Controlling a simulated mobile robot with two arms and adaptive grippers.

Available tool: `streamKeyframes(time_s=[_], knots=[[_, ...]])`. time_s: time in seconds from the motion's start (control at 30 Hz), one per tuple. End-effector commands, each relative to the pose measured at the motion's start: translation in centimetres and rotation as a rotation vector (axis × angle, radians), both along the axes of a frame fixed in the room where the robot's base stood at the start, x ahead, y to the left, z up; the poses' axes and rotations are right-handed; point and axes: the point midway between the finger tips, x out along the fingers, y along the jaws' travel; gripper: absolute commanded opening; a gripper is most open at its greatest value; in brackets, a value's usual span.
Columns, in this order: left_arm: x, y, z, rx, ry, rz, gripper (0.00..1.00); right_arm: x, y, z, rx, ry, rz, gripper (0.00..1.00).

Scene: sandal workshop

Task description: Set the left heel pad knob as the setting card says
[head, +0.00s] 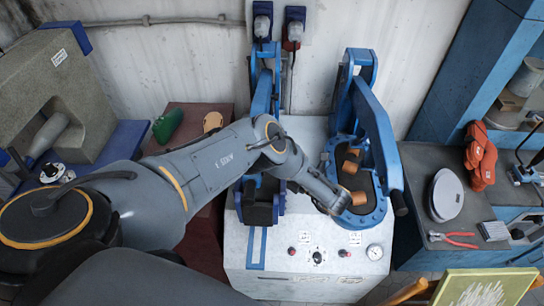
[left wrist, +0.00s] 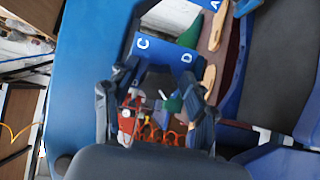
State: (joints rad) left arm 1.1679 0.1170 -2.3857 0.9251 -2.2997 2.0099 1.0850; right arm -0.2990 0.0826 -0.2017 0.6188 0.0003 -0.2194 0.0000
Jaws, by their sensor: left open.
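A pale machine (head: 262,277) stands in the middle of the head view with two blue press arms. The right press (head: 376,120) holds brown round pads (head: 351,163) in a blue frame. A black dial (head: 317,257) sits on the front panel between two red buttons. I cannot tell which part is the left heel pad knob, and I make out no readable setting card. In the left wrist view my left gripper (left wrist: 157,112) is open, with nothing visibly held. My right gripper is not in view.
A gauge (head: 375,252) is on the panel's right. A grey machine (head: 50,90) stands at left. A side table at right holds a pale disc (head: 446,195), red pliers (head: 452,239) and an orange object (head: 480,155). The wrist view shows blue surfaces lettered C and D (left wrist: 165,52).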

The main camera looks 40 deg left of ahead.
Motion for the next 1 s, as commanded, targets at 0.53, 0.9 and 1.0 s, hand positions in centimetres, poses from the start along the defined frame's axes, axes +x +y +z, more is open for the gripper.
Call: streamKeyframes(time_s=[0.53,0.9,1.0], knots=[[-0.7,-6.7,-0.1,-0.001,-0.001,-0.003,0.57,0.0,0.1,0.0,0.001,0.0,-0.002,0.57],[-0.9,-7.8,-0.1,-0.002,-0.001,0.001,0.57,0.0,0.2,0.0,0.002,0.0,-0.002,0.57],[-0.9,-7.8,-0.1,-0.003,0.0,0.001,0.57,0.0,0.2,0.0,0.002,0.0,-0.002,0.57]])
